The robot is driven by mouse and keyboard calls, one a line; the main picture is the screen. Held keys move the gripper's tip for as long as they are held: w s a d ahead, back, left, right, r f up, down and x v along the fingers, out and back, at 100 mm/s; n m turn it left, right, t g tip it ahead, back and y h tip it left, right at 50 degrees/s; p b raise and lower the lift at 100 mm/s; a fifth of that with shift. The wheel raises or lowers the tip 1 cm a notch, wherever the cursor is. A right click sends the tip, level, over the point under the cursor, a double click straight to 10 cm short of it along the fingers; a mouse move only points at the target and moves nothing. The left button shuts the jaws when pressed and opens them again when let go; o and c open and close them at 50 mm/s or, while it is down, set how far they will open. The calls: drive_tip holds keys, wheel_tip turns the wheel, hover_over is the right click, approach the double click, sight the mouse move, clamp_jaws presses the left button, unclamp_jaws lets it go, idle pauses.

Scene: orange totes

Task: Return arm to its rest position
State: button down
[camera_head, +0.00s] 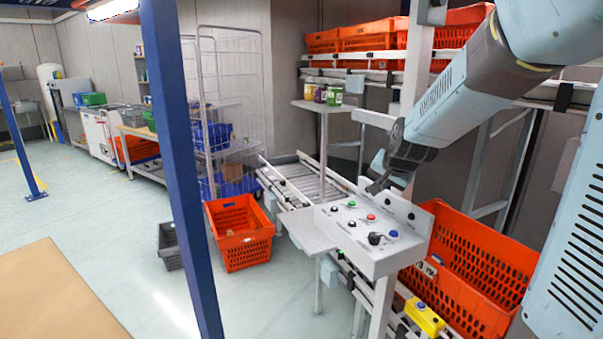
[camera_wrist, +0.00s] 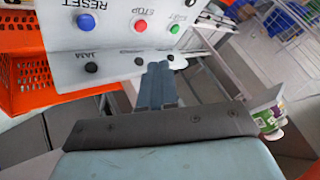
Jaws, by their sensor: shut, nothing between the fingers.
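My arm comes in from the upper right in the head view. My gripper (camera_head: 373,190) is at its end, just above the back edge of a white control panel (camera_head: 375,262). In the wrist view my gripper (camera_wrist: 163,66) shows as two grey-blue fingers lying together, shut, with nothing between them. The panel also shows in the wrist view (camera_wrist: 115,45), with black, red and green buttons and labels such as RESET and STOP, upside down. Whether the fingertips touch the panel, I cannot tell.
A large orange tote (camera_head: 470,255) sits right of the panel, with a yellow box (camera_head: 425,317) in front. Another orange tote (camera_head: 238,250) stands on the floor behind a blue post (camera_head: 178,150). Jars (camera_head: 320,94) stand on a small shelf. Orange totes (camera_head: 367,38) line the upper rack.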

drive_tip(key=s+r+n+g, duration=0.1)
drive_tip(key=s+r+n, duration=0.1)
drive_tip(key=s, duration=1.2)
drive_tip(key=s+r+n+g, duration=0.1)
drive_tip(key=s+r+n, duration=0.2)
drive_tip(key=s, duration=1.1)
drive_tip(key=shift+s+d+r+n+g, duration=0.2)
drive_tip(key=shift+d+n+g, duration=0.15)
drive_tip(key=shift+n, duration=0.45)
drive_tip(key=shift+w, duration=0.1)
